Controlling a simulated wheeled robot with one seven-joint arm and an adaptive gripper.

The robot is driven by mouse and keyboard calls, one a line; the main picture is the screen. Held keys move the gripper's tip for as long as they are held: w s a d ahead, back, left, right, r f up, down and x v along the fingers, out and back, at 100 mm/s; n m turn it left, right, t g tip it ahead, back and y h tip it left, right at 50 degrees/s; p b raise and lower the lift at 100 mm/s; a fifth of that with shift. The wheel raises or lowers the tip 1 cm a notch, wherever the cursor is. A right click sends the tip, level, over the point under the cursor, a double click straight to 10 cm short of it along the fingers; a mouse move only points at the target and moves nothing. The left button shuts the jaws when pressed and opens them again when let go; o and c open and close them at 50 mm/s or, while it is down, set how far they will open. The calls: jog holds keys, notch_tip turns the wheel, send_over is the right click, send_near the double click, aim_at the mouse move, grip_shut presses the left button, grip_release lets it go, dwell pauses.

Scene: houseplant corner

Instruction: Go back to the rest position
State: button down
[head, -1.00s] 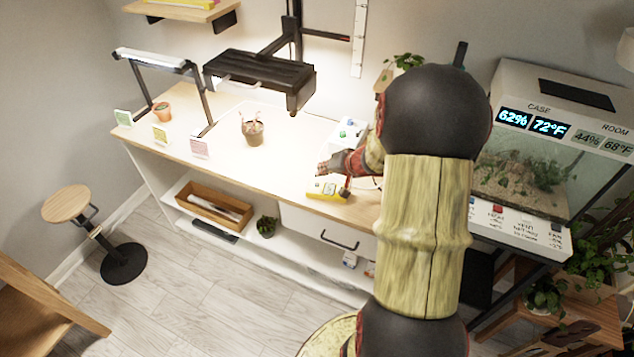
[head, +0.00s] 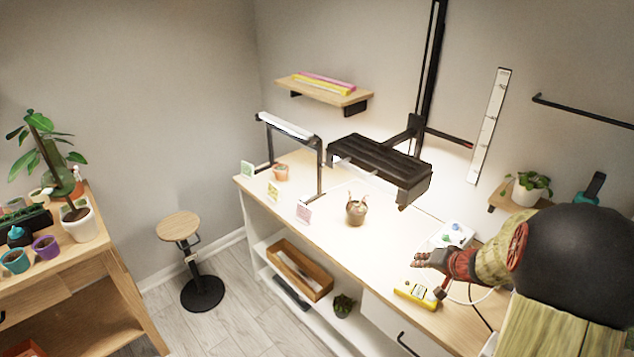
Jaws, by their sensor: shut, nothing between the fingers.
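My gripper (head: 418,260) shows in the head view at the right, shut and empty. It is above the right part of the white workbench (head: 330,223), near a yellow device (head: 416,295) that lies on the bench top. My arm reaches in from the lower right corner and hides part of the bench's right end. A small brown pot (head: 356,213) with a plant stands on the bench under the black lamp, to the left of my gripper and apart from it.
A black grow lamp (head: 378,160) hangs over the bench. A white control box (head: 452,236) stands behind my gripper. A stool (head: 178,226) and a wooden plant stand (head: 75,262) with several pots are at the left. The floor between the stool and the bench is clear.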

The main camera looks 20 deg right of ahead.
jog(key=a, duration=0.1)
jog(key=s+a+f+m+y, duration=0.1)
jog(key=s+a+m+g, duration=0.1)
jog(key=a, duration=0.1)
jog(key=shift+s+a+f+y, duration=0.1)
jog(key=shift+f+y, duration=0.3)
jog(key=s+a+r+n+g, duration=0.1)
jog(key=s+a+r+n, duration=0.2)
jog(key=s+a+r, duration=0.3)
jog(key=s+a+r+n+h, duration=0.1)
jog(key=s+a+r+n, duration=0.3)
jog(key=a, duration=0.9)
jog(key=s+a+r+n+g, duration=0.1)
jog(key=s+a+r+n, duration=0.3)
jog(key=s+a+r, duration=0.4)
notch_tip(320, 180, up, 2)
jog(key=shift+a+r+g, duration=0.1)
jog(key=shift+a+g, duration=0.2)
jog(key=shift+a, duration=0.5)
